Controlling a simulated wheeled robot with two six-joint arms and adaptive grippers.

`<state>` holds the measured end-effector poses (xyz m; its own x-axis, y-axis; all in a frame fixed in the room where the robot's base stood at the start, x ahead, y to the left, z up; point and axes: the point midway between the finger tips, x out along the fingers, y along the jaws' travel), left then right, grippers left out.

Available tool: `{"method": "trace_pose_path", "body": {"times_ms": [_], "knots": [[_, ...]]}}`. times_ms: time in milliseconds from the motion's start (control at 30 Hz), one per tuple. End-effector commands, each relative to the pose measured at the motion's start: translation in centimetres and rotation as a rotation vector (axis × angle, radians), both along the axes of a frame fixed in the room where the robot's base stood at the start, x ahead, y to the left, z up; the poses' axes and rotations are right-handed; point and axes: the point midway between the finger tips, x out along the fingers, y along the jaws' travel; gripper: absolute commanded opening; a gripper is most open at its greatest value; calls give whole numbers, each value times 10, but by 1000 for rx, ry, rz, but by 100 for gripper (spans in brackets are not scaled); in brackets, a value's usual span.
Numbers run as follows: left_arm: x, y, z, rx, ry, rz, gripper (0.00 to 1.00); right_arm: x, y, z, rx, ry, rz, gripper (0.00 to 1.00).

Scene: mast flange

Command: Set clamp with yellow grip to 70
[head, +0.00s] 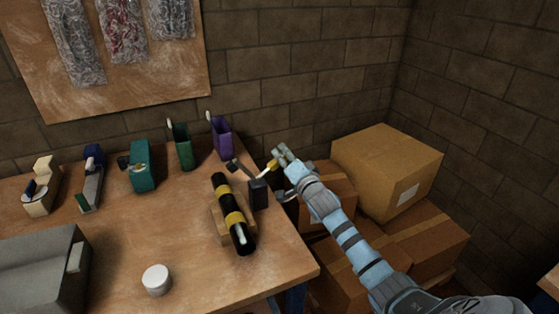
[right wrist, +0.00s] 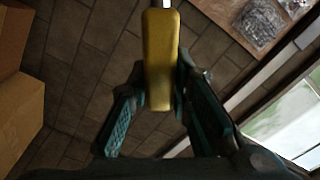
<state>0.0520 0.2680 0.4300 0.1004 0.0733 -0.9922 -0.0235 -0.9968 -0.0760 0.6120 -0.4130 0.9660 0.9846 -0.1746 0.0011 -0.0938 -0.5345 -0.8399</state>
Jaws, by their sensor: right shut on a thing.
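The clamp's yellow grip (head: 272,165) is at the right end of a dark bar, near the table's right edge. In the right wrist view the yellow grip (right wrist: 160,62) stands between the fingers. My right gripper (head: 278,156) is shut on the yellow grip. A dark block (head: 258,194) of the clamp is beside a black cylinder with yellow bands (head: 233,214), which lies on a wooden block on the table. No scale or number on the clamp is readable. My left gripper is not in view.
The wooden table (head: 190,245) also holds a white round container (head: 156,280), a grey box (head: 42,268), a teal tool (head: 142,168), and green (head: 182,148) and purple (head: 222,138) holders. Cardboard boxes (head: 385,170) are stacked right of the table.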

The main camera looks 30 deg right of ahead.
Motion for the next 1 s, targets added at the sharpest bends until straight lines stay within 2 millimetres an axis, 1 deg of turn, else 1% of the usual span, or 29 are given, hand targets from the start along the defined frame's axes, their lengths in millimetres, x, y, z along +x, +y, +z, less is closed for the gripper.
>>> {"method": "trace_pose_path", "body": {"times_ms": [33, 100, 400, 967, 1000], "knots": [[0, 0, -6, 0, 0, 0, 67, 0, -2, -7, 32, -5, -1, 0], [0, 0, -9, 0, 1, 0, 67, 0, -4, -11, 78, -13, 0, 0], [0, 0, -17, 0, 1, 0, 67, 1, -10, -22, 206, -35, -1, 0], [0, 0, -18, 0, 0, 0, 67, 1, -11, -26, 242, -37, -1, 0], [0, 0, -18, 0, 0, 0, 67, 1, -11, -26, 242, -37, -1, 25]]}}
